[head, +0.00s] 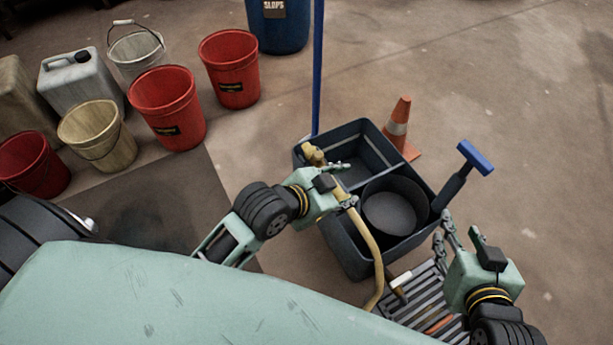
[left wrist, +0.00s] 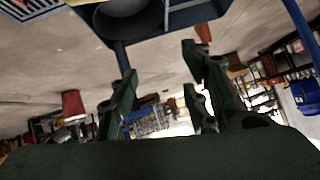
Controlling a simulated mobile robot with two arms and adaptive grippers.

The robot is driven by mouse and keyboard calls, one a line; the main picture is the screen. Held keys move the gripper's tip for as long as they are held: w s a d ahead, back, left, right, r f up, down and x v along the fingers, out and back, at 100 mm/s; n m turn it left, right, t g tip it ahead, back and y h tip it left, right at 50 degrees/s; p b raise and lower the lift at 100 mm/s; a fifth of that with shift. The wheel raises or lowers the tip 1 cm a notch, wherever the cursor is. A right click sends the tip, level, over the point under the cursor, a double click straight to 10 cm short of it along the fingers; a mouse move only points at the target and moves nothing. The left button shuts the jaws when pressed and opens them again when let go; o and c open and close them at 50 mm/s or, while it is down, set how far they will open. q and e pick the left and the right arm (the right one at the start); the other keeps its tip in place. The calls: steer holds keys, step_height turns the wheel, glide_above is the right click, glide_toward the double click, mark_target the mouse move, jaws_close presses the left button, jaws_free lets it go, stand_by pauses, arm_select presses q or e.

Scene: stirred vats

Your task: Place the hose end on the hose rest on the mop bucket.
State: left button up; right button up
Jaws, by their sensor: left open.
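The tan hose (head: 369,240) rises from the lower middle and runs along the left side of the dark mop bucket (head: 347,246). Its end (head: 313,153) is at the bucket's upper left rim. I cannot tell a separate hose rest, or whether the hose end bears on one. My left gripper (head: 348,185) is open over the bucket's left side and overlaps the hose, hiding part of it. In the left wrist view its fingers (left wrist: 160,90) are spread with nothing between them. My right gripper (head: 459,230) is open and empty by the bucket's lower right.
A round black pail (head: 394,208) sits in the bucket. A blue-handled tool (head: 463,172) leans at its right, and a blue pole (head: 318,70) stands behind. A cone (head: 399,125) is beyond. Red pails (head: 168,105) and a jerrycan (head: 80,80) stand left. Right floor is clear.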

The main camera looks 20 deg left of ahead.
arm_select(q)
steer(key=s+a+r+n+t+y, duration=0.2)
steer(key=s+a+r+n, duration=0.1)
steer(key=a+n, duration=0.3)
steer(key=shift+s+a+r, duration=0.25)
steer(key=shift+a+r, duration=0.1)
steer(key=shift+r, duration=0.55)
steer(key=shift+f, duration=0.1)
stand_by(0.3)
